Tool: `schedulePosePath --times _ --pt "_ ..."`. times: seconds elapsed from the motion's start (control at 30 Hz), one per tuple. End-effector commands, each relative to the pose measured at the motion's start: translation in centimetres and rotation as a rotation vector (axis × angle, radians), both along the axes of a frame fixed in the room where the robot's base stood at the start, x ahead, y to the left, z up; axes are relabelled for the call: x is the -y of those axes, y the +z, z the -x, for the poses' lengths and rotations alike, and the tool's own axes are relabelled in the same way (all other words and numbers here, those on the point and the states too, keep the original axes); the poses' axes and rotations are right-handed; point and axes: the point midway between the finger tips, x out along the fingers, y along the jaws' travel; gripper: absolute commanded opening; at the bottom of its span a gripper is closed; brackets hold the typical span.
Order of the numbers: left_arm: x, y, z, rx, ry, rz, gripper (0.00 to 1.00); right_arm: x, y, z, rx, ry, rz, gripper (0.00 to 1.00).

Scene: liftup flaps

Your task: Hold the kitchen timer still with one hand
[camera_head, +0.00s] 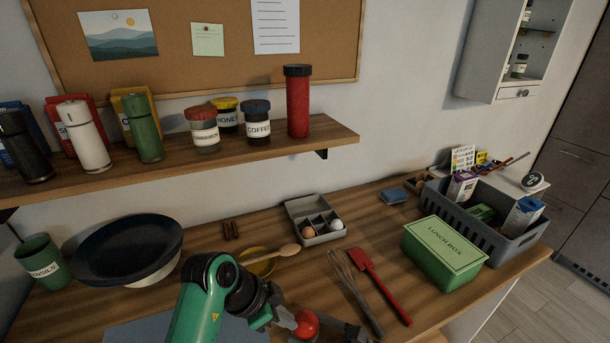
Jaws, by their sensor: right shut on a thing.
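The red rounded kitchen timer (306,323) is at the bottom edge of the head view, low over the front of the counter. My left gripper (284,317) is at its left side, at the end of the green and black arm. Its fingers are small and partly hidden, so I cannot tell their opening or whether they touch the timer. My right gripper (338,328) is the dark shape at the right side of the timer, shut on it. Its arm is below the frame. The timer's lower part and face are hidden.
A whisk (352,287) and a red spatula (381,284) lie just right of the timer. A green lunch box (443,253) and a grey crate (478,229) stand at the right.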

Motion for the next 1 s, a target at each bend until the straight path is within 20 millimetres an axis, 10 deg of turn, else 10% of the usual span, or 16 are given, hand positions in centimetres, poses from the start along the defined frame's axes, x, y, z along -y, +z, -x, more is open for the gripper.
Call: schedulePosePath --times 1.0 --pt "-0.81 0.4 -0.27 0.003 0.0 0.001 0.0 -0.13 -0.01 0.09 -0.001 0.004 -0.001 0.26"
